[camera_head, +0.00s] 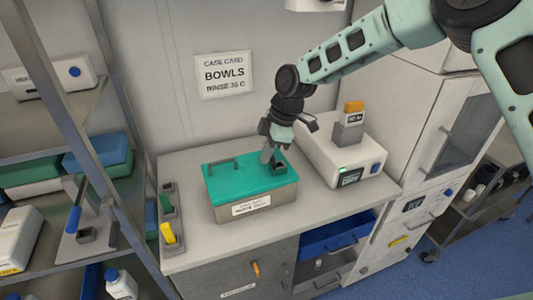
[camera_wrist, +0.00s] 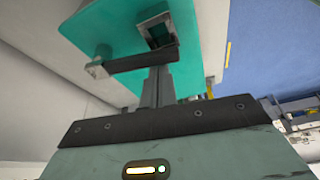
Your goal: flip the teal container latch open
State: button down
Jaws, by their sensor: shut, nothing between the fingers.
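The teal container has a flat teal lid (camera_head: 240,181) over a grey body (camera_head: 232,212), standing on the counter with a white label on its front. A grey bar handle (camera_head: 222,162) lies on the lid's left part. The dark square latch (camera_head: 281,169) sits near the lid's right end; its square frame also shows in the wrist view (camera_wrist: 156,29). My gripper (camera_head: 267,157) points down just left of the latch, shut and empty. In the wrist view its fingers (camera_wrist: 157,80) are together below a dark bar. I cannot tell whether they touch the latch.
A white device (camera_head: 335,160) with a green display stands close on the right. A narrow tray (camera_head: 169,206) with green and yellow pieces lies left of the container. Shelving (camera_head: 100,190) stands farther left, and a wall sign (camera_head: 224,75) hangs behind. An open blue drawer (camera_head: 330,236) is below.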

jog(key=shift+w+a, duration=0.3)
jog(key=shift+w, duration=0.3)
jog(key=shift+r, duration=0.1)
jog(key=b+v, duration=0.2)
jog(key=v, duration=0.5)
jog(key=shift+d+r, duration=0.1)
jog(key=shift+r, duration=0.05)
